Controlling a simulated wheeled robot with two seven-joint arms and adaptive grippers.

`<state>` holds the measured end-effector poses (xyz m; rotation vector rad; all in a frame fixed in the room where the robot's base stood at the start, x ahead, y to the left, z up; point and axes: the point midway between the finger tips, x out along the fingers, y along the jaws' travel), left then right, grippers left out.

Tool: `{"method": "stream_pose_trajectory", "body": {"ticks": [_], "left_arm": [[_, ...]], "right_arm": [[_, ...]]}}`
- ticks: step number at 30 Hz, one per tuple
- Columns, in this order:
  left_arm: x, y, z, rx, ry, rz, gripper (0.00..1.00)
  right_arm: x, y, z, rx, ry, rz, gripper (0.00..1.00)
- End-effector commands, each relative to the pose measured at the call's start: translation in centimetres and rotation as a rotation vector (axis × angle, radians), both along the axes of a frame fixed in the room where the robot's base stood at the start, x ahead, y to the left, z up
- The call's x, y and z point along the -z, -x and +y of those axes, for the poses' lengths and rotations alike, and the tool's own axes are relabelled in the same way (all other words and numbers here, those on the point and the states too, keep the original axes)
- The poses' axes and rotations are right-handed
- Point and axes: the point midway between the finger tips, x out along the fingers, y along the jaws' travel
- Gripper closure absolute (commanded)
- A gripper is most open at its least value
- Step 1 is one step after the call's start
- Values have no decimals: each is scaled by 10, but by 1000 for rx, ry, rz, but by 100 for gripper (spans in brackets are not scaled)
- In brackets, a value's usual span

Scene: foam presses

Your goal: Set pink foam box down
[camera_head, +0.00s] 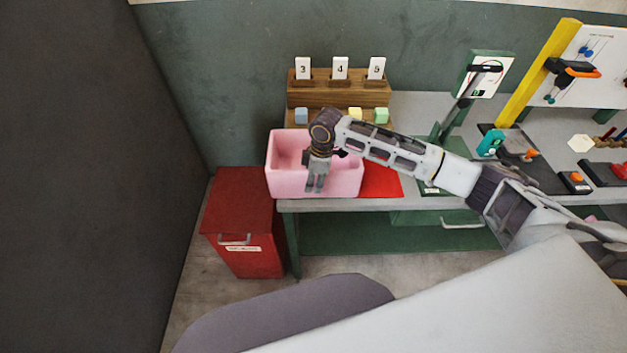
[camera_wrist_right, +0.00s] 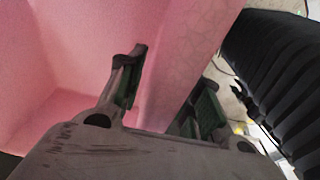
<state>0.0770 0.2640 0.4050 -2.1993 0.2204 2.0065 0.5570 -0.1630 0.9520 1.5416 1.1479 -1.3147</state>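The pink foam box (camera_head: 285,184) is an open-topped, thick-walled box at the left end of the grey workbench, close to its front edge. It looks level; its underside is hidden, so I cannot tell whether it rests on the bench. My right gripper (camera_head: 316,186) points down at the box's front wall. In the right wrist view, the gripper (camera_wrist_right: 165,95) has one finger inside the box and one outside, with the pink wall (camera_wrist_right: 165,70) filling the space between them. It looks shut on that wall. My left gripper is not in view.
A red bin (camera_head: 240,215) stands on the floor left of the bench (camera_head: 410,110). A red mat (camera_head: 382,182) lies right of the box. Behind is a wooden rack (camera_head: 335,92) with number cards and coloured blocks. A green-and-white device (camera_head: 482,75) stands farther right.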

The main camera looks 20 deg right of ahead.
Motion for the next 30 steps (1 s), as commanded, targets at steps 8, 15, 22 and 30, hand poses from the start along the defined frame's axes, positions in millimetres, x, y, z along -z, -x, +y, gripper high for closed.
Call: {"method": "stream_pose_trajectory", "body": {"ticks": [8,15,22,30], "left_arm": [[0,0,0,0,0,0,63],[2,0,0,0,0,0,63],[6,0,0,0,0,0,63],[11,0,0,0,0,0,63]], "right_arm": [[-1,0,0,0,0,-1,65],[-11,0,-1,1,0,-2,65],[-36,1,-5,0,0,-2,65],[-76,3,-11,-1,-1,-3,65]]}}
